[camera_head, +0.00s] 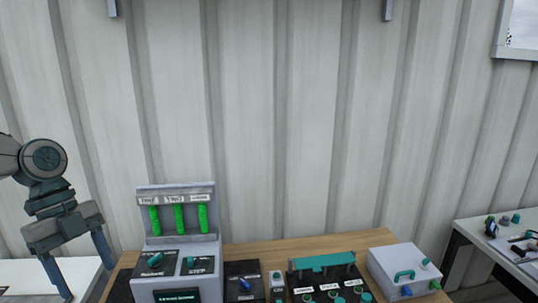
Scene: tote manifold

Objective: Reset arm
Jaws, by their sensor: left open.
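My left gripper (82,272) hangs at the left side of the head view, fingers pointing down and spread apart with nothing between them. It is beside the left end of the wooden table, left of the grey panel unit. My right arm and gripper are not in view.
A grey panel unit (177,197) with several green bars stands on the wooden table (290,247). To its right are a dark box (243,270), a teal-topped rack (325,262) and a white box with knobs (398,263). A white side table (478,236) holds small items at right.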

